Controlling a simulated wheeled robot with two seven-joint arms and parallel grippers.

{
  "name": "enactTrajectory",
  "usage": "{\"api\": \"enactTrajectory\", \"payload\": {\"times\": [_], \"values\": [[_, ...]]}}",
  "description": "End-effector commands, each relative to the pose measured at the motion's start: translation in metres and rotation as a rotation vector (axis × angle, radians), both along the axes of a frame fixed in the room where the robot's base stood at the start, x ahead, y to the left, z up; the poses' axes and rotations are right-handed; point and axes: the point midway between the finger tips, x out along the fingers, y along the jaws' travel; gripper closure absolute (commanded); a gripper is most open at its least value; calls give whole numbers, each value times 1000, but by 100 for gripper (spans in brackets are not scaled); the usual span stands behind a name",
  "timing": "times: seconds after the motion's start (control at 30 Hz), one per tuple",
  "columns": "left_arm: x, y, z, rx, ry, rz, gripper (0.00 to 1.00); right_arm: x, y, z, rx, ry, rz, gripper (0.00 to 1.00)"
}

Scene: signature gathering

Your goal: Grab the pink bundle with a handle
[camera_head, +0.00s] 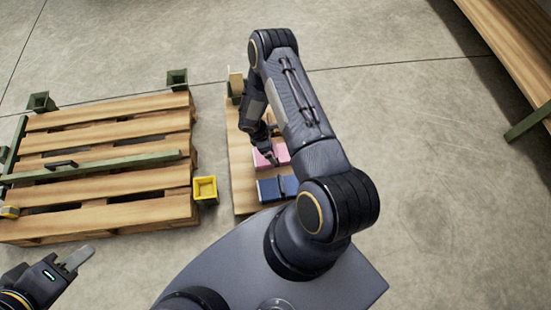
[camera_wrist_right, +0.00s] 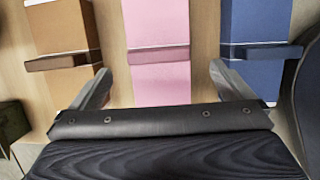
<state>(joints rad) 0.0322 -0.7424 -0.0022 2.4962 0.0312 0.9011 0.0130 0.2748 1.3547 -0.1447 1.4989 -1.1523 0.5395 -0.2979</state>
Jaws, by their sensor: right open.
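The pink bundle (camera_wrist_right: 160,22) lies in the middle of the right wrist view, with a mauve handle (camera_wrist_right: 158,54) across it. In the head view the pink bundle (camera_head: 283,154) lies on a low wooden board, partly hidden by my right arm. My right gripper (camera_wrist_right: 160,72) is open, one finger to each side of the pink bundle; I cannot tell whether they touch it. In the head view my right gripper (camera_head: 268,155) is small and partly covered by its arm. My left gripper (camera_head: 72,262) is at the lower left, away from the bundles; its finger gap is unclear.
A tan bundle (camera_wrist_right: 57,25) and a blue bundle (camera_wrist_right: 255,20) flank the pink one, each with a handle. The board (camera_head: 240,175) lies right of a larger pallet (camera_head: 100,205). A yellow bin (camera_head: 205,187) stands between them. Open floor lies right.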

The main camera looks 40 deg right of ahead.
Motion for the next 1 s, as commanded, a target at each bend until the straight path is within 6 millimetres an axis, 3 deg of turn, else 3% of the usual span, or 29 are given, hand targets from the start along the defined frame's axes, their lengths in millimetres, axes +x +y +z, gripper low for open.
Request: {"api": "enactTrajectory", "payload": {"times": [0.5, 0.77, 1.0], "values": [[0, 0, -30, 0, 0, 0, 64, -11, -23, -60, 1, 0, -4, 0], [0, 0, -30, 0, 0, 0, 64, -11, -25, -63, 0, -1, -3, 0], [0, 0, -30, 0, 0, 0, 64, -11, -25, -63, 0, 0, -3, 28]]}}
